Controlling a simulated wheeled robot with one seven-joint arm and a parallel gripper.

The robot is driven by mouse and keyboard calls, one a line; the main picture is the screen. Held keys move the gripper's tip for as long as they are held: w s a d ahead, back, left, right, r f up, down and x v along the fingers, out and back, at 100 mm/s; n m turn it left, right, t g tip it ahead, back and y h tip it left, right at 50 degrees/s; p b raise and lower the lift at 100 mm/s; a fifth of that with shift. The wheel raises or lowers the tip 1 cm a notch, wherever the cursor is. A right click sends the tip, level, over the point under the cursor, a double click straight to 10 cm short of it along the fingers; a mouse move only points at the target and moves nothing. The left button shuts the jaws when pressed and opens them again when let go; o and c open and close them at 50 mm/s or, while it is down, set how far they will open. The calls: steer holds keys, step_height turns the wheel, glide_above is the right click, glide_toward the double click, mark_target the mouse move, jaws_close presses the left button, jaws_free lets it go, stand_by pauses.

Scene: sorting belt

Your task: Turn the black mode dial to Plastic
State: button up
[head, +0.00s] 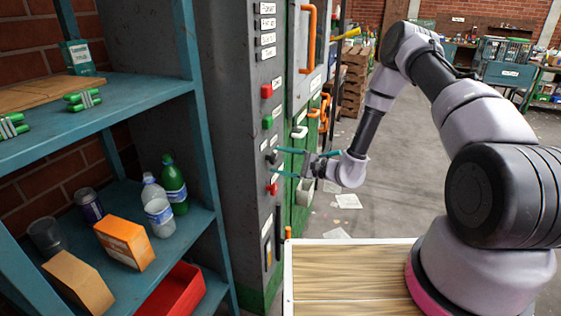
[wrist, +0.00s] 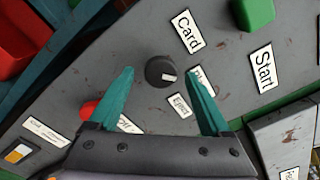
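The black mode dial (wrist: 160,71) is on the grey panel, between my fingertips in the wrist view. Its pale mark points right and slightly down, towards a partly hidden label (wrist: 202,76). A "Card" label (wrist: 187,30) is above right of it. A smaller label (wrist: 180,105) below it is too small to read surely. My gripper (wrist: 160,73) is open, with one teal finger on each side of the dial and visible gaps. In the head view the dial (head: 271,157) is small beside my gripper (head: 277,164); contact cannot be told.
A red knob (wrist: 88,108) is near the left finger. A blue shelf (head: 130,96) with bottles and boxes stands left of the panel (head: 240,110). Orange handles (head: 308,38) are beyond it.

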steer(key=v, duration=1)
steer(key=shift+d, duration=0.35)
steer(key=shift+s+r, duration=0.1)
steer(key=s+d+r+n+g+h, duration=0.1)
steer(key=s+r+n+g+h, duration=0.25)
steer(key=r, duration=0.75)
steer(key=s+d+r+n+g+h, duration=0.15)
steer(key=s+r+n+g, duration=0.3)
steer(key=r, duration=0.55)
steer(key=s+d+r+t+h, duration=0.4)
steer(key=s+d+r+h, duration=0.1)
steer(key=r, duration=0.4)
steer(key=s+d+r+t+h, duration=0.5)
steer(key=s+d+r, duration=0.3)
steer(key=s+r, duration=0.2)
steer(key=shift+d, duration=0.2)
